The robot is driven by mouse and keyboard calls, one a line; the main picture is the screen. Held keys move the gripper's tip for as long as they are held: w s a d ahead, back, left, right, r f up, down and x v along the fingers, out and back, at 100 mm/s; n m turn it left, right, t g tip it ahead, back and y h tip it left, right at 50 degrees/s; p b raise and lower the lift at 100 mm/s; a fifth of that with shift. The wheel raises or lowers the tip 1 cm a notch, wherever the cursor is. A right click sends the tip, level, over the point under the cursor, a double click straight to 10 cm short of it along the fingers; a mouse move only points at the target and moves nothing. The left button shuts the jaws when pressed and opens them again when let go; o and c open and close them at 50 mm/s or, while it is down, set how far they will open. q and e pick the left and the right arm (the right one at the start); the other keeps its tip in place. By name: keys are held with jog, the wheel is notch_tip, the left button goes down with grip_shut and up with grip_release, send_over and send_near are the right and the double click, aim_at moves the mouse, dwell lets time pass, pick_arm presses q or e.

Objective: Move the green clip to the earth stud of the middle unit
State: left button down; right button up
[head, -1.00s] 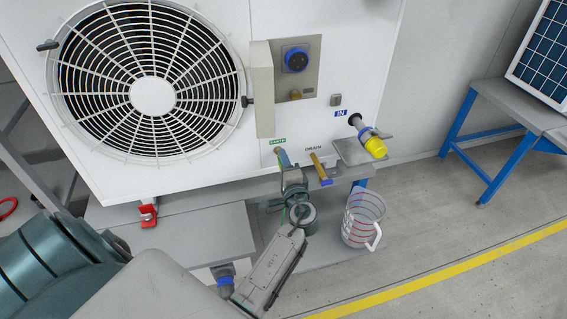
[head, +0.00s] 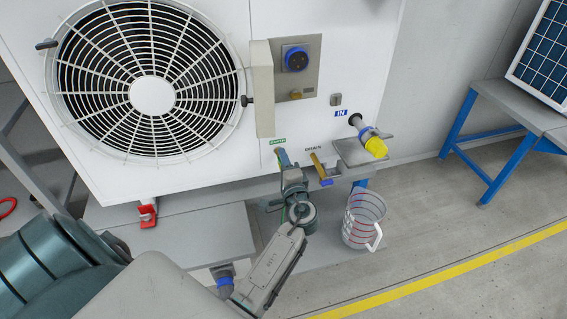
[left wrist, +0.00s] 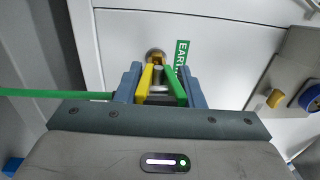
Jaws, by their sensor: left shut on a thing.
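The green clip (left wrist: 174,86), with one green and one yellow arm, is between the blue fingers of my left gripper (left wrist: 158,82), which is shut on it. In the head view, my left gripper (head: 292,182) reaches up to the white unit's lower face, and the clip (head: 283,157) shows small above it. A brass round stud (left wrist: 154,55) beside the green EARTH label (left wrist: 181,58) lies just beyond the clip's far end. I cannot tell whether the clip's jaws are around the stud. A green cable (left wrist: 55,93) runs left from the clip. My right gripper is out of view.
A clear measuring jug (head: 363,220) stands below. A fan grille (head: 150,95) fills the unit's left.

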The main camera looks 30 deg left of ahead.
pick_arm(q)
jog(key=shift+w+a, duration=0.25)
jog(key=shift+a, duration=0.05)
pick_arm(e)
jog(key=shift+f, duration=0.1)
pick_arm(q)
jog(key=c, duration=0.9)
grip_release()
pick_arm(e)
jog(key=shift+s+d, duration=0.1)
